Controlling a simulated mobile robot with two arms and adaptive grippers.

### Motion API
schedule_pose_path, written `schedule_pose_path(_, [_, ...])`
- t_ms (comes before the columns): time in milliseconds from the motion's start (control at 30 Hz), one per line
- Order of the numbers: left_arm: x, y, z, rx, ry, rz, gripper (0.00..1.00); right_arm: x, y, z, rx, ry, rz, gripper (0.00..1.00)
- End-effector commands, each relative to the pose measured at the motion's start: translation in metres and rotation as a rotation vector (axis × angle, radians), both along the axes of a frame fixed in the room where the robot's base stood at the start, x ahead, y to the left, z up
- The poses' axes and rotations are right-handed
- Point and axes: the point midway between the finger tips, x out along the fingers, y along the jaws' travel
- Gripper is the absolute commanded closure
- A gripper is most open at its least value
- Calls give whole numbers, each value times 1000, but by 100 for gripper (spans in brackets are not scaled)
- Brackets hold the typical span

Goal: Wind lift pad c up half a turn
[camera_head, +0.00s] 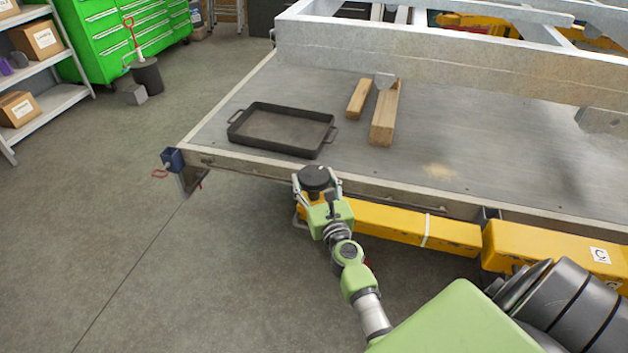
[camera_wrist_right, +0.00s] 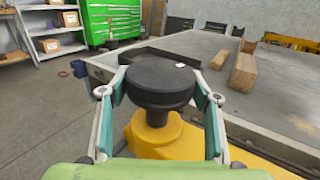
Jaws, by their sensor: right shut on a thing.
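The lift pad (camera_head: 314,177) is a round black disc on a yellow post (camera_wrist_right: 152,138), beside the front edge of the metal table. It fills the middle of the right wrist view (camera_wrist_right: 160,82), with a small white mark on its top. The post stands on a yellow beam (camera_head: 400,222); a label with the letter C (camera_head: 599,255) is on the yellow part at the right. My right gripper (camera_head: 318,183) is shut on the pad, one finger on each side of it. My left gripper is not in view.
On the table (camera_head: 240,90) are a black tray (camera_head: 283,131) and wooden blocks (camera_head: 385,115). A grey metal frame (camera_head: 440,50) stands above them. A blue clamp (camera_head: 173,159) is at the table's left corner. The floor at left (camera_head: 110,200) is clear.

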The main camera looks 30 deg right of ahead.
Motion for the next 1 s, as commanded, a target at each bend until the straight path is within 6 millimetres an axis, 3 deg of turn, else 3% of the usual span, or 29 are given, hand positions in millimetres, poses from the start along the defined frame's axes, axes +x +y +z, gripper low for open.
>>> schedule_pose_path(467, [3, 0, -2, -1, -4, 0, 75, 0, -1, -1, -7, 4, 78, 64])
schedule_pose_path(1000, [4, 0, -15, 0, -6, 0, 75, 0, -2, -4, -6, 3, 299, 64])
